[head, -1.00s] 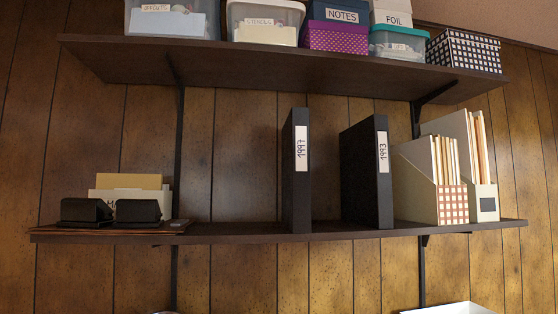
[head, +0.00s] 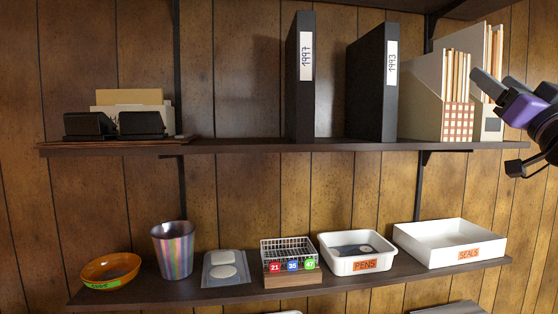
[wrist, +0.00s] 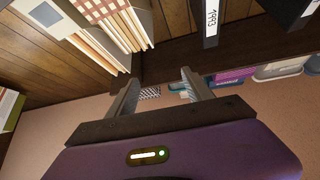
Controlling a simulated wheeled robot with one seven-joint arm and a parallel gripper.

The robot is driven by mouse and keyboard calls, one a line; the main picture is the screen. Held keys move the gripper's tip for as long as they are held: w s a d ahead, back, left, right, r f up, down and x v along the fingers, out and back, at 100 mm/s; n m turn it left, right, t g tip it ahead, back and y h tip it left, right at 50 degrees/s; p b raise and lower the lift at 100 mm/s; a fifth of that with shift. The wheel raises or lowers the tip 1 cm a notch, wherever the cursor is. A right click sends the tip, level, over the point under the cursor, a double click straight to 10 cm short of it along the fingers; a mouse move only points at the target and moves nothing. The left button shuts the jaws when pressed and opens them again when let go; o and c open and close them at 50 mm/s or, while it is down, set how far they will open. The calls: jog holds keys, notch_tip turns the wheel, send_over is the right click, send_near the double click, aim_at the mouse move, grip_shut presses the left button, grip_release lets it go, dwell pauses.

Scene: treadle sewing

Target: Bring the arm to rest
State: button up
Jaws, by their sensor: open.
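My gripper (head: 498,92) is at the right edge of the head view, in front of the magazine files on the middle shelf. Its two fingers are apart with nothing between them. In the wrist view my gripper (wrist: 160,95) also shows open and empty, with its purple body at the bottom. The rest of my arm is mostly outside the head view.
The middle shelf (head: 250,146) holds two black binders (head: 300,80), magazine files (head: 430,95) and letter holders (head: 140,123). The lower shelf (head: 225,293) holds an orange bowl (head: 112,284), a tumbler (head: 173,252), a wire basket (head: 289,268), a PENS bin (head: 355,267) and a SEALS tray (head: 450,257).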

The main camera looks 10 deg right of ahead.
jog(key=s+a+f+m+g+h+b, duration=0.1)
jog(key=s+a+f, duration=0.25)
jog(key=f, duration=0.95)
jog(key=s+a+f+h, duration=0.1)
jog(key=s+a+f, duration=0.25)
jog(key=f, duration=0.95)
jog(key=s+a+f+m+g+h+b, duration=0.15)
jog(key=a+f, duration=0.25)
jog(key=f, duration=0.9)
jog(key=s+a+f+n+g+y+b, duration=0.1)
jog(key=s+a+f+n+g+y, duration=0.1)
jog(key=s+a+f, duration=0.4)
jog(key=s+a+f+n+g+y+b, duration=0.1)
jog(key=s+a+f+n+g+y, duration=0.1)
jog(key=s+a+f, duration=0.4)
jog(key=s+a+f+n+g+y+b, duration=0.1)
jog(key=s+a+f, duration=0.5)
jog(key=s+f, duration=0.8)
jog(key=s+n+g+y, duration=0.1)
jog(key=s+g+y, duration=0.1)
jog(key=s, duration=0.6)
jog(key=shift+s+f+n+y, duration=0.25)
jog(key=shift+f+n+y, duration=0.1)
jog(key=shift+y, duration=0.1)
